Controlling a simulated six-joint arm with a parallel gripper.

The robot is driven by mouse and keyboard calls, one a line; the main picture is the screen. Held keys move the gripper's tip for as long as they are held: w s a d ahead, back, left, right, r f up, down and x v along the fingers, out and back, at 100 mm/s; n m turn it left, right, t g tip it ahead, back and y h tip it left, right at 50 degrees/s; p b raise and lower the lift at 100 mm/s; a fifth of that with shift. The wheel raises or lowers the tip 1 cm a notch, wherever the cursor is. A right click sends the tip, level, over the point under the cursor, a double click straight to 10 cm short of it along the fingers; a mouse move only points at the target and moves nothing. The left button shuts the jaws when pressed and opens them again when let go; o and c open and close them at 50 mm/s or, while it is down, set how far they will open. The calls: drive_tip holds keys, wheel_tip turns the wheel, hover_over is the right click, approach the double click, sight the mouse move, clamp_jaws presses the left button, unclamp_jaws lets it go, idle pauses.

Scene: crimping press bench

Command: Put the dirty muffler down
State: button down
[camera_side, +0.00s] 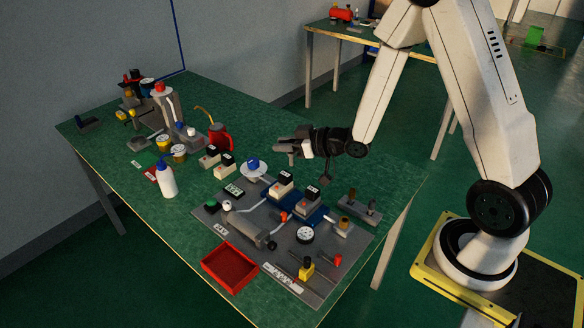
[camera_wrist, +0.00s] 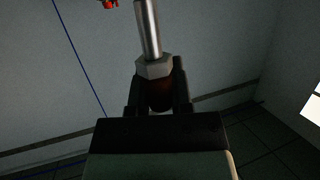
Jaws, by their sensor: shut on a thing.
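My gripper (camera_side: 290,146) reaches in from the right above the green bench, pointing left. In the wrist view, my gripper (camera_wrist: 157,100) is shut on the muffler (camera_wrist: 160,94), a dark brown round body between the two fingers. A grey hex collar (camera_wrist: 155,68) and a bright metal rod (camera_wrist: 148,28) line up beyond it; I cannot tell whether the rod is joined to it.
The grey fixture plate (camera_side: 345,262) with gauge, valves and cylinder lies below. An empty-looking red tray (camera_side: 230,268) is at the front edge. A white bottle (camera_side: 167,180), red oil can (camera_side: 220,136) and press (camera_side: 163,108) stand left. The bench's back right is clear.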

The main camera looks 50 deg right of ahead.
drive_tip(key=shift+w+a+f+m+h, duration=0.85)
drive_tip(key=shift+w+a+m+h, duration=0.4)
drive_tip(key=shift+a+m+h, duration=2.65)
drive_tip(key=s+a+f+m+g+h, duration=0.2)
drive_tip(key=s+a+h, duration=0.2)
drive_tip(key=s+a, duration=0.3)
drive_tip(key=s+a+f+m+g+h, duration=0.1)
drive_tip(key=s+a+f+m+h, duration=0.25)
drive_tip(key=s, duration=0.45)
drive_tip(key=shift+n, duration=0.35)
drive_tip(key=shift+w+a+f, duration=0.9)
drive_tip(key=shift+w+f, duration=0.55)
drive_tip(key=shift+w, duration=0.65)
drive_tip(key=shift+w+a+f, duration=0.95)
drive_tip(key=shift+w+f, duration=0.45)
drive_tip(key=shift+w, duration=0.75)
drive_tip(key=shift+w+a+f, duration=0.9)
drive_tip(key=shift+w+f, duration=0.55)
drive_tip(key=shift+w, duration=0.65)
